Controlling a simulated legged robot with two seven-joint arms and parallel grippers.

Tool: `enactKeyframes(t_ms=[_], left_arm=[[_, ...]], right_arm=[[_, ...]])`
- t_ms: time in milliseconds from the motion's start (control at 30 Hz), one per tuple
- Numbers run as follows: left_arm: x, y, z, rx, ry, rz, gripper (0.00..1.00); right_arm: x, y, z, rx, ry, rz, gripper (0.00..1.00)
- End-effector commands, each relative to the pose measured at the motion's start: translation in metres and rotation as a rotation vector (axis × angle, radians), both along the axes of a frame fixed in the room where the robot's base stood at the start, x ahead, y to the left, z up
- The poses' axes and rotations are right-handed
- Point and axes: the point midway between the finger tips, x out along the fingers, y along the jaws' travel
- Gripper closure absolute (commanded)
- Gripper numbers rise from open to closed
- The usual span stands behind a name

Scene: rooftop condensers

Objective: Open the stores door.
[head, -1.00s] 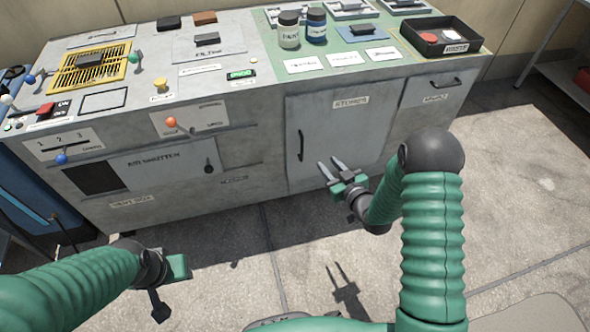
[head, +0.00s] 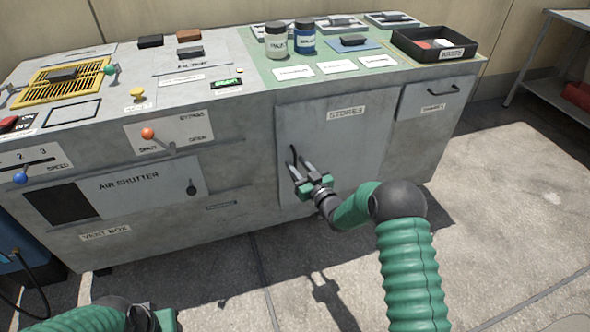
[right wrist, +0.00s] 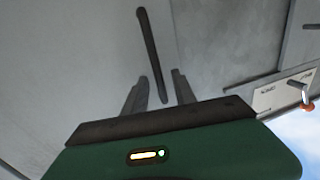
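The stores door (head: 345,145) is a grey panel on the cabinet front under the "STORES" label. It looks closed. Its dark vertical handle (head: 293,155) is at the door's left edge, partly hidden by my gripper. My right gripper (head: 301,170) is at the handle with its two fingers apart. In the right wrist view the dark handle bar (right wrist: 153,55) runs toward the gap between the open fingertips (right wrist: 157,88); I cannot tell whether they touch it. My left gripper (head: 163,320) is low at the bottom left, mostly cut off by the frame edge.
Right of the door is a drawer (head: 438,96) with a dark handle. Left is the air shutter panel (head: 125,188) with levers. A black waste tray (head: 434,45) and jars (head: 277,40) stand on top. The concrete floor before the door is clear.

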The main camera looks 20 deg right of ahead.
Motion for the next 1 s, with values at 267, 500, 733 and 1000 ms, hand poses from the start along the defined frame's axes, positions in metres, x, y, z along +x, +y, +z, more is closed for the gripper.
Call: enactKeyframes(t_ms=[267,500,733,1000], left_arm=[[0.0,0.0,-0.0075,0.0,0.0,0.0,0.64],[0.0,0.0,-0.0072,0.0,0.0,0.0,0.64],[0.0,0.0,-0.0072,0.0,0.0,0.0,0.64],[0.0001,0.0,-0.0073,0.0,0.0,0.0,0.64]], right_arm=[[0.015,0.0037,0.0006,0.0,0.001,0.0,0.68],[0.0147,0.0036,0.0005,0.0,0.001,-0.001,0.82],[0.0145,0.0034,0.0003,0.0,0.001,-0.001,1.0],[0.0145,0.0032,0.0001,0.0,0.002,-0.001,1.0]])
